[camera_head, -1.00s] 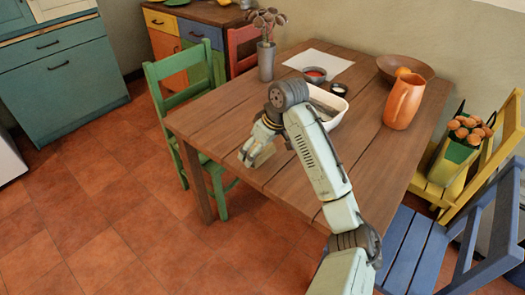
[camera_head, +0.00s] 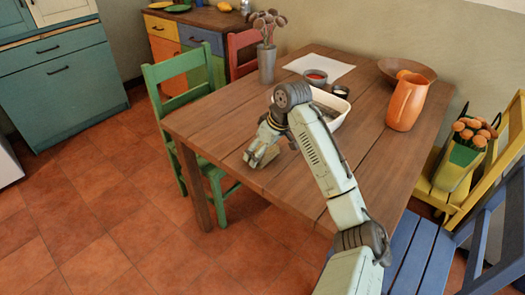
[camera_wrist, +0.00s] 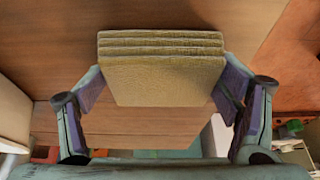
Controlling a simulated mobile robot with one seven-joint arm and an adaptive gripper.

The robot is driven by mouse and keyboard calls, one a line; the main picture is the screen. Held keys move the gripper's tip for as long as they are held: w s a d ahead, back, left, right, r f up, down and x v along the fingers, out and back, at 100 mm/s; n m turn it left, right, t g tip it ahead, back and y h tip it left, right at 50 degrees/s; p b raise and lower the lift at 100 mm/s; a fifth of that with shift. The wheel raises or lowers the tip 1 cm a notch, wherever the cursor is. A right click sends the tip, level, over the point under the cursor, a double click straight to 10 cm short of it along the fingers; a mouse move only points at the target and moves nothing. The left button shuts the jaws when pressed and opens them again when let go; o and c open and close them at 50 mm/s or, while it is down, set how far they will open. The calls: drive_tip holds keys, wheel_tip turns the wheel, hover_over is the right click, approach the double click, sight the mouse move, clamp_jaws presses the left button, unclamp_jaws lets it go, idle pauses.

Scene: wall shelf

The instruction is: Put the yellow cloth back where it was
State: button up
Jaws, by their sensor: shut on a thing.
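The yellow cloth (camera_wrist: 162,78) is folded into a thick stack of layers, seen in the wrist view. My gripper (camera_wrist: 160,92) is shut on it, with one finger pressed to its left side and one to its right. In the head view my gripper (camera_head: 262,156) is over the near left part of the wooden table (camera_head: 225,125), close to the table's edge. The cloth is mostly hidden there by the gripper. I cannot tell whether the cloth touches the tabletop.
A white tray (camera_head: 338,122) stands just right of my gripper, partly behind my arm. Small bowls (camera_head: 315,77), a vase of flowers (camera_head: 266,65), an orange jug (camera_head: 406,102) and a wooden bowl (camera_head: 407,71) stand farther back. A green chair (camera_head: 177,75) is at the left. The table's front left is clear.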

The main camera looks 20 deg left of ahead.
drive_tip(key=o, duration=1.2)
drive_tip(key=shift+f, duration=0.15)
drive_tip(key=shift+c, duration=0.2)
drive_tip(key=b+v, duration=0.1)
drive_tip(key=v, duration=1.1)
drive_tip(key=shift+r+b, duration=0.2)
drive_tip(key=shift+b, duration=0.1)
